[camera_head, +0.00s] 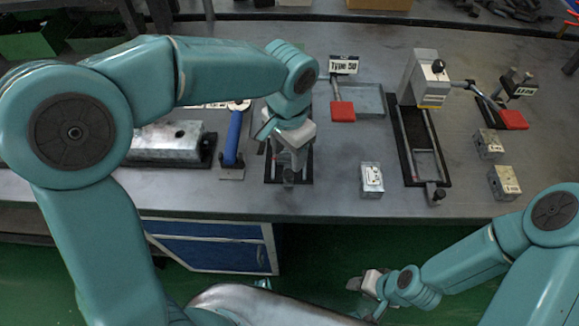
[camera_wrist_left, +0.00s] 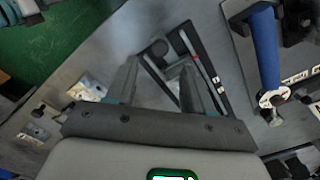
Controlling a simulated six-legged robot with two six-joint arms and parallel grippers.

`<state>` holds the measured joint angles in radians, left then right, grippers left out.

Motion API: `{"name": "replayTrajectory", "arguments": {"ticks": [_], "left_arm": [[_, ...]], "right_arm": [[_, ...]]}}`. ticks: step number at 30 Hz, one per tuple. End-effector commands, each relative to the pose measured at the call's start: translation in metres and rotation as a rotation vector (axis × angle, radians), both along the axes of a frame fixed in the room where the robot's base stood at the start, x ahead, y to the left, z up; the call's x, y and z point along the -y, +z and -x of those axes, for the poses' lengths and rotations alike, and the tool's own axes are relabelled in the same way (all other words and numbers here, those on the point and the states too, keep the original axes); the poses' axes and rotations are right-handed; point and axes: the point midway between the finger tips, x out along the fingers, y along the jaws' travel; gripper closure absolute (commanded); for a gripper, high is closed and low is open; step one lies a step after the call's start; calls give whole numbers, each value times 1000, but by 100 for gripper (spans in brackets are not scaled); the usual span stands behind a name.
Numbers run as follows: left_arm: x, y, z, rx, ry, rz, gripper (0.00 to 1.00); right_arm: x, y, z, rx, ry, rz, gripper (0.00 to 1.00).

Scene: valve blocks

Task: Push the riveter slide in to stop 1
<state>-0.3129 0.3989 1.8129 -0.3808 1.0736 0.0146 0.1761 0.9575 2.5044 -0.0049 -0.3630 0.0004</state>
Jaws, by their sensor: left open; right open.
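A slide fixture (camera_head: 308,178) with a black base and two rails lies near the bench's front edge; I take it to be the riveter slide, though no label on it is readable. A dark knob (camera_head: 288,178) is at its front end. My left gripper (camera_head: 287,157) is over this fixture and hides much of it. In the left wrist view the open fingers (camera_wrist_left: 158,67) point at the rails (camera_wrist_left: 207,78) and the dark knob (camera_wrist_left: 158,48); I cannot tell whether they touch. My right gripper (camera_head: 364,284) is open and empty, low in front of the bench.
A second railed fixture (camera_head: 420,150) with a grey upright block (camera_head: 424,78) stands to the right. A blue-handled tool (camera_head: 232,138) is close on the left. Small metal blocks (camera_head: 371,180) (camera_head: 503,182) lie on the bench (camera_head: 335,205).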

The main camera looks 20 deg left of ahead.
Motion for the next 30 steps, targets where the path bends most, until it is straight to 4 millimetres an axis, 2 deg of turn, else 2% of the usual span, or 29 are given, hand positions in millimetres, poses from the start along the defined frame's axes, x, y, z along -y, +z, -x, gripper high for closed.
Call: {"name": "replayTrajectory", "arguments": {"ticks": [1,3,9,14,21,22,25,27,30], "left_arm": [[0,-14,1,-6,0,-1,48],[0,-28,0,-5,0,-2,48],[0,-58,-2,-3,0,-1,48],[1,-67,-3,0,0,0,48],[0,-68,-4,0,0,0,48],[0,-68,-4,0,0,0,51],[0,-68,-4,0,0,0,84],[0,-68,-4,0,0,0,100],[0,-68,-4,0,0,0,100]], "right_arm": [[0,-2,0,0,0,0,57],[0,-3,0,0,0,0,57],[0,-5,0,0,0,0,57],[0,-5,0,0,0,0,57],[0,-5,0,0,0,0,57],[0,-5,0,0,0,0,57],[0,-5,0,0,0,0,57],[0,-5,0,0,0,0,57],[0,-5,0,0,0,0,57]]}}
